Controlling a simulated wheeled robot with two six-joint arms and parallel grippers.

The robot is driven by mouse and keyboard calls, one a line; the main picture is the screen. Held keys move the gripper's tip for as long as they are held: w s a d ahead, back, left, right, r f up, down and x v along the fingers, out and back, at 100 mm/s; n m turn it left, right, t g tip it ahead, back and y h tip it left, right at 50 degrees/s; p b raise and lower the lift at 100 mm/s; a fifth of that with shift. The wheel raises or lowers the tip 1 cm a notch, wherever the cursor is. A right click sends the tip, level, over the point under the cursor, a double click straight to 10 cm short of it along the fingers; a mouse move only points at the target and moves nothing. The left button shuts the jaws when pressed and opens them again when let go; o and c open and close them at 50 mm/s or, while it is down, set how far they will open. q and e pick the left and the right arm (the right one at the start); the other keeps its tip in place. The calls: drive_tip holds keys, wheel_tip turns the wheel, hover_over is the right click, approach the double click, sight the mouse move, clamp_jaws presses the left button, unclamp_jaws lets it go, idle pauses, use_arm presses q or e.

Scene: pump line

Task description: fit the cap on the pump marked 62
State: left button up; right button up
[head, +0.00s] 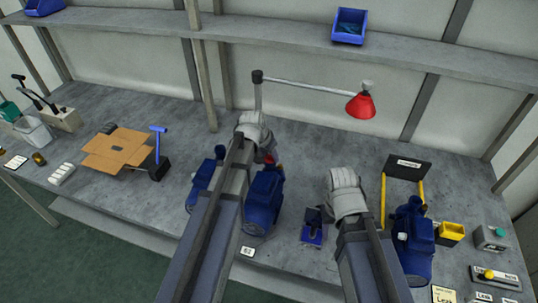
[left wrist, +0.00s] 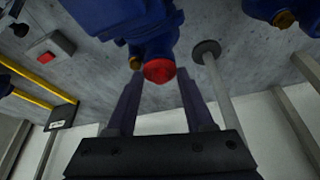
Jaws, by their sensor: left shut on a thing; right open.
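The pump marked 62 (head: 263,203) is blue and stands behind my left arm, with its 62 tag (head: 247,251) in front. A red cap (left wrist: 158,70) sits between the fingers of my left gripper (head: 262,145), which is shut on it. In the left wrist view the cap is right against a blue pump body (left wrist: 125,20), next to a brass port (left wrist: 135,63). I cannot tell whether the cap is seated. In the head view only a bit of red shows beside the left gripper. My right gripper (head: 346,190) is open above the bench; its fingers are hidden.
Another blue pump (head: 200,183) stands left of pump 62, and one more (head: 412,240) at the right. A blue stand (head: 313,228) is near my right gripper. A red lamp (head: 361,106) overhangs the back.

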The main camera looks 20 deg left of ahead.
use_arm(q)
drive_tip(key=shift+f, duration=0.1)
drive_tip(key=o, duration=1.4)
drive_tip(key=shift+c, duration=0.2)
drive_tip(key=p+v, duration=0.5)
drive_tip(key=v, duration=0.1)
drive_tip(key=shift+p, duration=0.35)
drive_tip(key=d+p+v, duration=0.1)
drive_tip(key=p+v, duration=0.6)
drive_tip(key=shift+a+r, duration=0.4)
drive_tip(key=shift+a, duration=0.1)
drive_tip(key=shift+s, duration=0.1)
